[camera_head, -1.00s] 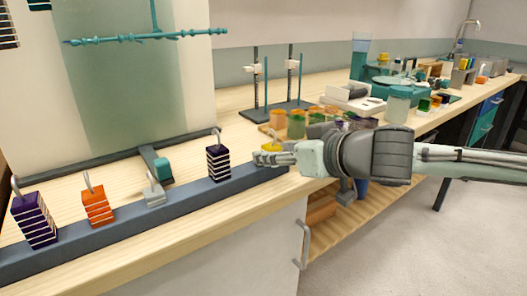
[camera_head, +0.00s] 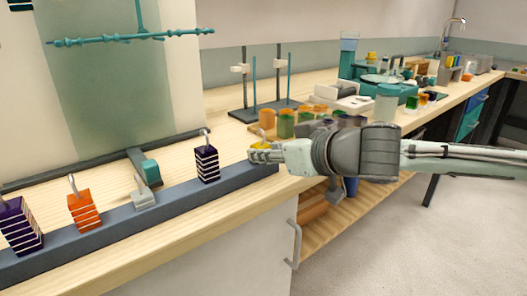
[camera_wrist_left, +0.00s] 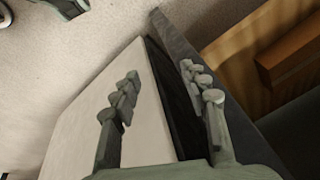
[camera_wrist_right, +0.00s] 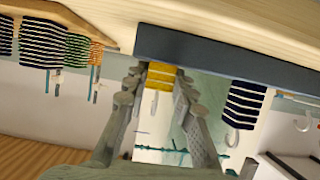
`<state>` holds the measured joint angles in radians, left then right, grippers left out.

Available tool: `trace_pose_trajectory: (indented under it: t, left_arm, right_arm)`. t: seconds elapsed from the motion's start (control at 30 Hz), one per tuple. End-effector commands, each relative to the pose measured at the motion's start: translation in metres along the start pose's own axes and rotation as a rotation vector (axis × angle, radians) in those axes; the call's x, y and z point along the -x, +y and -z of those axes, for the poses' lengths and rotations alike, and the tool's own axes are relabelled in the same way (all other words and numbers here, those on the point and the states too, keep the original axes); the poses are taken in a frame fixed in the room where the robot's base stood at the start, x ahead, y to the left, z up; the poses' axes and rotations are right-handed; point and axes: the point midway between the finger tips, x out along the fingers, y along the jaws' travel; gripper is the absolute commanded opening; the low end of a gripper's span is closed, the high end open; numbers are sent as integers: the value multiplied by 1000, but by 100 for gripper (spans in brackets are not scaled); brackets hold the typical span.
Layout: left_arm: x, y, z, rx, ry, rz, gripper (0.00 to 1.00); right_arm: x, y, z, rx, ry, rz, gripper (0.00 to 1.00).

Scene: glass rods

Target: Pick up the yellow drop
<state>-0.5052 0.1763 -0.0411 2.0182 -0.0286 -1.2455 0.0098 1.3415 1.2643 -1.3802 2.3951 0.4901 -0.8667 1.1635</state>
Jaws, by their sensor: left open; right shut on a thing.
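The yellow drop (camera_wrist_right: 160,78) is a small yellow block with pale stripes and a hook. In the right wrist view it sits between the fingers of my right gripper (camera_wrist_right: 155,98), which is shut on it. It is by the grey-blue bar (camera_wrist_right: 230,62); whether it touches the bar I cannot tell. In the head view only a bit of the yellow drop (camera_head: 262,144) shows past the fingers of my right gripper (camera_head: 257,154), at the bar's right end. My left gripper (camera_wrist_left: 162,92) is open and empty in its wrist view, and out of the head view.
A dark purple striped block (camera_head: 207,163) with a hook stands on the bar just left of my right gripper. Jars (camera_head: 286,123) and stands (camera_head: 266,108) are behind.

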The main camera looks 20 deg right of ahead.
Motion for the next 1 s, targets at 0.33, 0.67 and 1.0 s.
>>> trace_pose_trajectory:
  t: [0.33, 0.67, 1.0]
  left_arm:
    - [-8, 2, -2, 0, -2, -7, 45]
    - [-21, 5, -6, 1, -8, -14, 45]
    - [-22, 6, -7, 2, -9, -16, 45]
  right_arm:
    - [12, 0, 30, 0, 4, 1, 0]
    - [-7, -45, 85, 1, 4, 8, 0]
    - [-27, -82, 126, 1, 2, 3, 0]
